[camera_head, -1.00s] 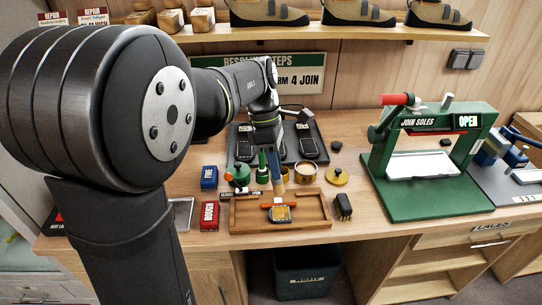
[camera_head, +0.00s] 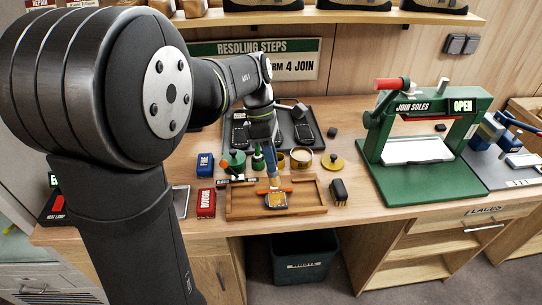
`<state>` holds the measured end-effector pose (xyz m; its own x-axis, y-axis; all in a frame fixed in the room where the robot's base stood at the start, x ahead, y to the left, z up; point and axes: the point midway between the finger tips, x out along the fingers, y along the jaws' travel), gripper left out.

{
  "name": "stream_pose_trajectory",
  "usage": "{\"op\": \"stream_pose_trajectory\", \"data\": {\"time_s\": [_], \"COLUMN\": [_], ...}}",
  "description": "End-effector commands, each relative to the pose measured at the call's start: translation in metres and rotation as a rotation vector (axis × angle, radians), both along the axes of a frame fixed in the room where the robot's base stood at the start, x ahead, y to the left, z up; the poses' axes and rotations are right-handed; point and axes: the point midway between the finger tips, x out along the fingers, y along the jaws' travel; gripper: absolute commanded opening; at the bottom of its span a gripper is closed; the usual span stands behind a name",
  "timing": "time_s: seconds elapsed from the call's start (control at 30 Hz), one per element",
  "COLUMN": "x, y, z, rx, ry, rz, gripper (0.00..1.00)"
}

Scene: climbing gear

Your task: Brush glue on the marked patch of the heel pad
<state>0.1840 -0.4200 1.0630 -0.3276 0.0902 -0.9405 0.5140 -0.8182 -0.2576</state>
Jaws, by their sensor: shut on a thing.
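My gripper (camera_head: 266,138) is shut on a slim brush (camera_head: 271,159) with a blue upper part and a tan lower part. The brush points down and its low end is at the back edge of the heel pad (camera_head: 276,201). The heel pad is small and grey with a yellowish patch, and lies in a shallow wooden tray (camera_head: 316,207) between orange pieces. Whether the brush touches the pad cannot be told. A glue pot with a tan rim (camera_head: 302,153) stands behind the tray to the right, with a yellow lid (camera_head: 333,161) beside it.
The green sole press (camera_head: 420,180) stands further right. A dark mat (camera_head: 312,128) lies behind.

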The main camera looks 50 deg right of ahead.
Motion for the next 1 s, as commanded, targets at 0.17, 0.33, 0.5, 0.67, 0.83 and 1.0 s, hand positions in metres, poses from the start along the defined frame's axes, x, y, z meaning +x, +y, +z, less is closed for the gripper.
{"op": "stream_pose_trajectory", "data": {"time_s": [0.17, 0.33, 0.5, 0.67, 0.83, 1.0], "x": [0.000, 0.000, 0.000, 0.000, -0.005, -0.016], "y": [0.000, 0.000, 0.001, 0.000, -0.005, -0.016], "z": [-0.014, -0.030, -0.046, -0.060, -0.073, -0.075], "rx": [0.002, 0.002, 0.002, 0.002, 0.001, 0.001], "ry": [0.001, 0.001, 0.002, 0.001, 0.000, 0.000], "rz": [0.000, 0.000, -0.001, 0.000, -0.002, -0.003], "gripper": [0.00, 0.00, 0.00, 0.00, 0.00, 0.00]}}
